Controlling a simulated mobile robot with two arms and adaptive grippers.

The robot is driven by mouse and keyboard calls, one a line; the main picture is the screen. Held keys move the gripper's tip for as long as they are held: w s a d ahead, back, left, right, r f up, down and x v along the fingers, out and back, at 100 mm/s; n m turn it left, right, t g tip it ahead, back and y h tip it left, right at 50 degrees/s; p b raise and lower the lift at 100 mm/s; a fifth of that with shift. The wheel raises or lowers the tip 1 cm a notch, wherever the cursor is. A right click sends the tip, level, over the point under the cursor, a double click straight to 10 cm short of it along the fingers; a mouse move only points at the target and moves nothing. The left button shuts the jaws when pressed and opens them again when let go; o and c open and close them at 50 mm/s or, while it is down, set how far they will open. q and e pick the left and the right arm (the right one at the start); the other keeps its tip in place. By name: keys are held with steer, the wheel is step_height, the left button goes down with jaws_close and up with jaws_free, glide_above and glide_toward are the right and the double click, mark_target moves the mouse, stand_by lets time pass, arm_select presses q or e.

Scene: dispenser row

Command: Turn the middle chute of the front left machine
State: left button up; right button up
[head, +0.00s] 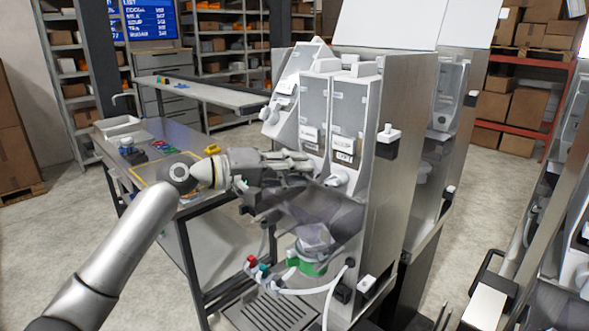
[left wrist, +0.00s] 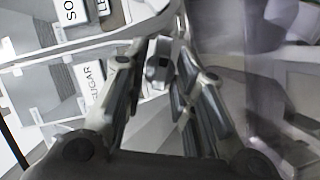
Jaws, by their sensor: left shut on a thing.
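The front left machine (head: 385,210) stands right of centre in the head view, with a row of clear canisters behind its open front. My left gripper (head: 300,162) reaches in from the left at chute height, below the middle canister (head: 313,105). In the left wrist view its two fingers are closed on a small grey-white piece, the middle chute (left wrist: 159,66). In the head view the gripper hides this chute. The right chute (head: 338,179) shows just beyond the fingertips, and the left chute (head: 268,113) is farther back. My right gripper is not in view.
A mixing bowl assembly (head: 314,242) with a green ring (head: 306,266) and hoses sits below the gripper, above a drip grate (head: 268,314). A smoky clear panel (head: 315,205) juts out under the fingers. A work table (head: 185,150) stands to the left.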

arm_select(q)
steer(key=shift+m+y, duration=0.3)
steer(key=shift+m, duration=0.3)
steer(key=o, duration=0.7)
steer(key=v, duration=1.2)
